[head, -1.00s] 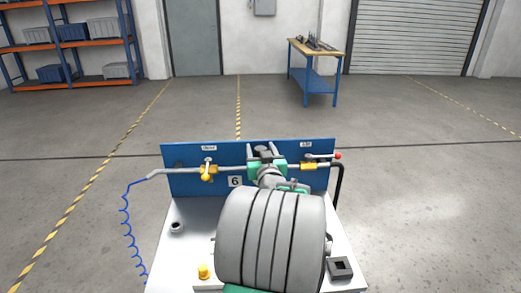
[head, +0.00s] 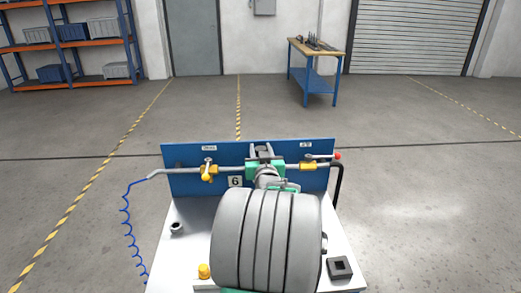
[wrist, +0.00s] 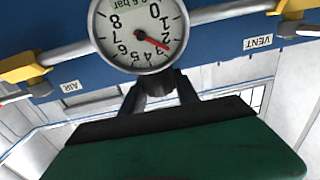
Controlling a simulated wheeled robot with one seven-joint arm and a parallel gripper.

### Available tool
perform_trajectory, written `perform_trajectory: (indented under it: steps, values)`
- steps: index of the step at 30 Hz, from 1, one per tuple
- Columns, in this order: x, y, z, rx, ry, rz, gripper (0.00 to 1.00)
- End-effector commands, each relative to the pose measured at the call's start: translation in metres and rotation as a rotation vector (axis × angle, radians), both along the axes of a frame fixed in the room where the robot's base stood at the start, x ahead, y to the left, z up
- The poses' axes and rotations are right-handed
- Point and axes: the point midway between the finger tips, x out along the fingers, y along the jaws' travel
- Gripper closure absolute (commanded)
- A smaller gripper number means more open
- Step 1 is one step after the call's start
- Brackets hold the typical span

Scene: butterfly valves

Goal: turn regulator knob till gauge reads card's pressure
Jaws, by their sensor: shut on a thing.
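The gauge (wrist: 139,34) is a round white dial with a dark rim in the wrist view, marked 0 to 8. Its red needle (wrist: 156,43) points between 2 and 3. The dark regulator knob (wrist: 161,82) sits just below the gauge, partly hidden by my fingers. My gripper (wrist: 161,90) is shut on the knob, a finger on either side. In the head view my gripper (head: 265,166) is at the middle of the blue panel (head: 185,184) and my arm hides the gauge and knob.
A yellow-handled valve (head: 208,170) is left of my gripper, and a yellow fitting (head: 308,167) is right. A blue coiled hose (head: 126,215) hangs at the left. On the bench top are a yellow button (head: 204,271) and a dark square block (head: 340,267).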

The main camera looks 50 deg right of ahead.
Motion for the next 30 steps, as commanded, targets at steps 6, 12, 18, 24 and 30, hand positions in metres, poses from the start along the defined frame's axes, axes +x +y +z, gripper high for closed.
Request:
perform_trajectory:
  steps: [6, 12, 18, 24, 30]
  values:
    - [0.0031, 0.0031, -0.0036, 0.004, 0.007, -0.103, 1.0]
    - [0.0008, 0.0027, -0.003, 0.002, 0.004, -0.172, 1.0]
    - [-0.0012, 0.0019, -0.0018, 0.001, 0.001, -0.188, 1.0]
    - [-0.0013, 0.0019, -0.0018, 0.001, 0.001, -0.187, 0.61]
    - [-0.0011, 0.0017, -0.0005, -0.002, 0.0, -0.187, 0.45]
